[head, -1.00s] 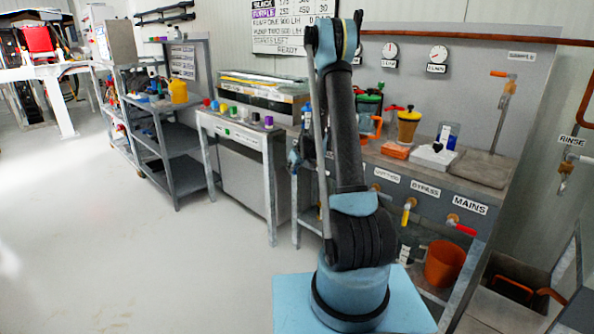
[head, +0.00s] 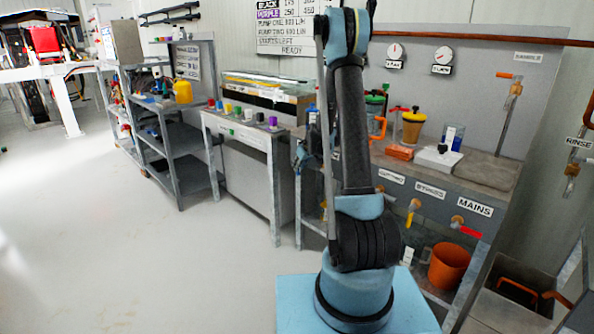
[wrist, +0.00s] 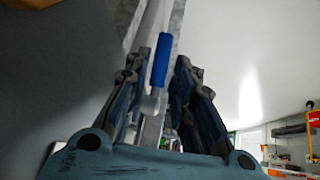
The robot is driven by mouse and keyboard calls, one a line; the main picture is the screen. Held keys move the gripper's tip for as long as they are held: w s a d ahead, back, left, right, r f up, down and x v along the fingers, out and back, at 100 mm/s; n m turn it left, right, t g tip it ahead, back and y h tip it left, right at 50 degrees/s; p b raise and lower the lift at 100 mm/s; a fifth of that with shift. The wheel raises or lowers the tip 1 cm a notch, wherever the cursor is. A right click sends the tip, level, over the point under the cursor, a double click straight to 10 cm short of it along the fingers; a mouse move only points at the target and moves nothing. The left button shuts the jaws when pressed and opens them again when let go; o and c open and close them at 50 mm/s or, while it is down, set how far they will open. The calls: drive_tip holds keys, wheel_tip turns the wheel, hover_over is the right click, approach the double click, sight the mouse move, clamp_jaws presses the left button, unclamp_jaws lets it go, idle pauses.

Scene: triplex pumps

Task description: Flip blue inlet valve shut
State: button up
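The blue valve handle (wrist: 160,60) shows in the wrist view, long and thin, joined to a pale metal stem at its lower end. It lies between the two fingers of my gripper (wrist: 164,68). The fingers are apart, with a visible gap on the right of the handle; whether the left finger touches it I cannot tell. In the head view my arm hides the blue handle, and the gripper is mostly hidden behind the arm.
A yellow-handled valve (head: 412,213) sits under the bypass label, and a red-handled valve (head: 467,231) under the mains label. An orange bucket (head: 447,266) stands below them. The steel bench (head: 487,168) holds several items. The floor (head: 110,240) at left is clear.

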drive_tip(key=v, duration=0.8)
